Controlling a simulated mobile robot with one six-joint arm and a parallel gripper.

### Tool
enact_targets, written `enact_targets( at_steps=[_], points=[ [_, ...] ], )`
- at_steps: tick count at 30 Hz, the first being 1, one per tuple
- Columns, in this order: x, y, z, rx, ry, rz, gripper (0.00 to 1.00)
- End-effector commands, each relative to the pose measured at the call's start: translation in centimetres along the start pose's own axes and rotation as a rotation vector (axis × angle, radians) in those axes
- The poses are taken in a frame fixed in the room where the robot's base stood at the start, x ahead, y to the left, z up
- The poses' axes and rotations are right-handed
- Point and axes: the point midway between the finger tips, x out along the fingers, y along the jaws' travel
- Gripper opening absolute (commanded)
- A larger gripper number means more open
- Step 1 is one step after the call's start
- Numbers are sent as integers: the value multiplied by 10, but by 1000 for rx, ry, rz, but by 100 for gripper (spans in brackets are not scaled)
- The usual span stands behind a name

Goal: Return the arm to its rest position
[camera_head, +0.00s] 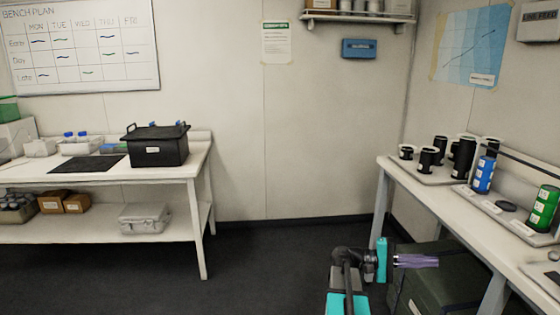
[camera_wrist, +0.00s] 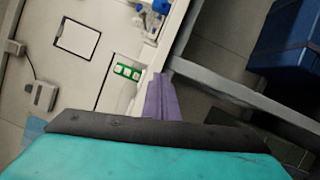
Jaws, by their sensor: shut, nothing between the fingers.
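My arm shows at the bottom of the head view, in teal and black. My gripper (camera_head: 436,261) has purple fingers that point right, at a height below the right bench top, in front of a dark green case. The fingers are together with nothing between them. In the wrist view my gripper (camera_wrist: 160,78) shows as purple fingers closed together, in front of the edge of a white surface. My teal and black wrist housing fills the bottom of that view.
The right bench (camera_head: 430,205) holds black containers (camera_head: 427,160), a blue cylinder (camera_head: 483,174) and a green one (camera_head: 543,208). The dark green case (camera_head: 445,280) stands under it. The left bench (camera_head: 180,168) carries a black lidded box (camera_head: 158,150). Dark floor (camera_head: 270,260) between the benches is clear.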

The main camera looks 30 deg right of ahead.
Motion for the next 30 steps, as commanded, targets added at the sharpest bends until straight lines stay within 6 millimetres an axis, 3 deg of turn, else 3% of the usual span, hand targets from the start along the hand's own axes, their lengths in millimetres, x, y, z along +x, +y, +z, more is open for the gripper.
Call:
enact_targets(
  at_steps=[1,8,16,23,30],
  points=[
    [-19,-7,-4,-18,32,-1,0],
    [-92,-54,-16,-100,163,-38,0],
    [-175,-126,-12,-217,321,-117,0],
    [-240,-199,10,-334,446,-210,0],
    [-298,-282,55,-474,554,-333,0]
  ],
)
